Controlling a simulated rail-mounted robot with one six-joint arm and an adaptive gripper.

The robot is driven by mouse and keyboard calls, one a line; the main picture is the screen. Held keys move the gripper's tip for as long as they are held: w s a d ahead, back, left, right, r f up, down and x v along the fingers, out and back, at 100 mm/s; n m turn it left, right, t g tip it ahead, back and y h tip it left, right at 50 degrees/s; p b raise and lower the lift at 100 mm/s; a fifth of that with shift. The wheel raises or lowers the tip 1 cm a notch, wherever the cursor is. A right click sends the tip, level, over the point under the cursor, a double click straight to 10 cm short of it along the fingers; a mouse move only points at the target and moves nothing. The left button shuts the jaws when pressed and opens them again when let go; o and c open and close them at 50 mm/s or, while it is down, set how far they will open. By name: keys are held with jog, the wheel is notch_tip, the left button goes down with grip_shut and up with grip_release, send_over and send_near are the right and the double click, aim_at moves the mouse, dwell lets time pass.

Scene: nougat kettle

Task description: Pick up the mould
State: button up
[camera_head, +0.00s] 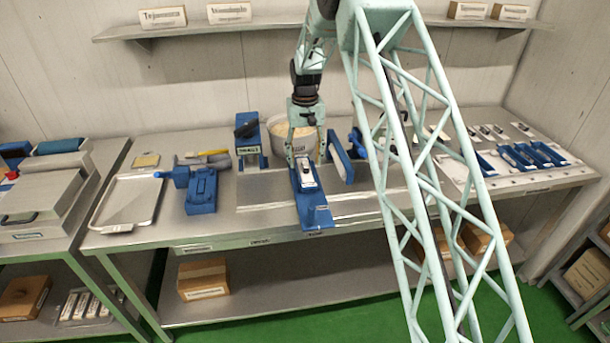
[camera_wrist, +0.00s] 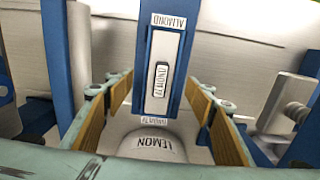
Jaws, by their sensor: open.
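The mould (camera_head: 307,175) is a long pale grey block lying in a blue holder (camera_head: 313,214) on the middle of the steel bench. In the wrist view the mould (camera_wrist: 163,52) has a dark-framed label reading ALMOND on its top, and the blue holder (camera_wrist: 168,7) runs along both its sides. My gripper (camera_head: 305,160) is open, pointing down over the mould's far end. In the wrist view its tan-padded fingers (camera_wrist: 160,92) stand on either side of the holder, with nothing gripped. I cannot tell how high the fingertips are above the mould.
A pale kettle (camera_head: 279,132) stands right behind my gripper. A blue stand (camera_head: 249,150) is at its left and a tilted blue plate (camera_head: 340,158) close at its right. A tray (camera_head: 130,200) lies further left.

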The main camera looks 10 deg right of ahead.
jog(key=shift+f, duration=0.15)
jog(key=shift+f, duration=2.5)
jog(key=shift+c, duration=0.9)
jog(key=c, duration=1)
jog(key=shift+r, duration=0.15)
jog(key=shift+r, duration=4.9)
jog(key=shift+s, duration=0.15)
